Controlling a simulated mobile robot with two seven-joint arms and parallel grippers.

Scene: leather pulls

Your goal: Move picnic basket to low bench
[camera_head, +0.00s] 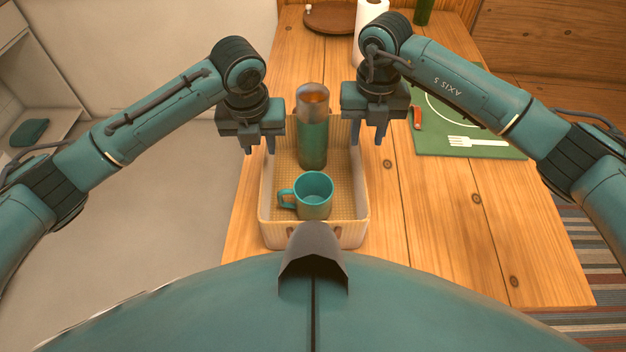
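A pale woven picnic basket (350,233) stands open on the wooden table, close to my body. Inside it are a teal mug (314,205) and a tall teal bottle with a copper-coloured top (312,145). My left gripper (259,147) hangs over the basket's far left side, fingers down and apart. My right gripper (367,140) hangs over its far right side, also fingers down and apart. Neither gripper visibly holds anything; whether the fingers touch the walls is unclear. The grippers hide parts of the basket's far corners. I cannot identify a low bench.
A green mat (465,145) holds a plate outline, a white fork and a small red item. A paper roll (372,18), a round wooden board (330,18) and a green bottle (424,10) stand at the back.

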